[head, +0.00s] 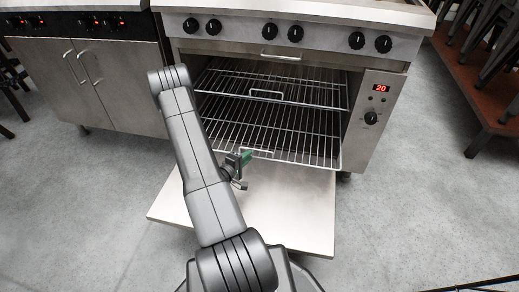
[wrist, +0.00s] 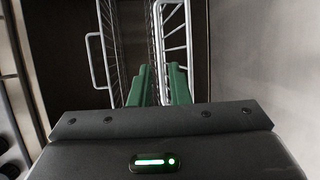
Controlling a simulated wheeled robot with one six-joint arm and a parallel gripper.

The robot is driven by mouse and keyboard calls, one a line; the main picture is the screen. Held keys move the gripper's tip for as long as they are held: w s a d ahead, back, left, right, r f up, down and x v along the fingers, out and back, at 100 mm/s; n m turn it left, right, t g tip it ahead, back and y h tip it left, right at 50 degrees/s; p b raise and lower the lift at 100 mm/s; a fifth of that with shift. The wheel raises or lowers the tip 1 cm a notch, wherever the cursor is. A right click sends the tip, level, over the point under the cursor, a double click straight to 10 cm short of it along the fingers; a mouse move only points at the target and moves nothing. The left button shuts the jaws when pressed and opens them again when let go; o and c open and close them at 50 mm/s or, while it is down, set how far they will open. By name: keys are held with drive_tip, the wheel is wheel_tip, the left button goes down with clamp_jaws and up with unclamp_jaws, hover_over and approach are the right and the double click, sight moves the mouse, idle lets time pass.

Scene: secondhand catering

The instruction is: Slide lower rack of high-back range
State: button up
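The high-back range (head: 385,95) stands ahead with its oven door (head: 300,205) lowered flat. Inside, the lower rack (head: 300,140) is a wire shelf with its front edge at the oven mouth, above the door. Its small loop handle (head: 262,152) is at the front middle. My gripper (head: 244,160) has green fingers and is at this handle. In the wrist view the lower rack (wrist: 185,42) shows beyond the fingers, which stand apart with thin wire visible between them (wrist: 159,85). I cannot tell whether they touch it.
The upper rack (head: 320,93) with its own handle (head: 266,94) is above; that handle shows left in the wrist view (wrist: 92,60). A steel cabinet (head: 125,85) stands left, a brown shelf (head: 470,80) right. Grey floor (head: 420,220) is clear right of the door.

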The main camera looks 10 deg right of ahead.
sight(259, 153)
drive_tip(key=b+x, duration=0.1)
drive_tip(key=x, duration=0.7)
drive_tip(key=shift+b, duration=0.3)
clamp_jaws()
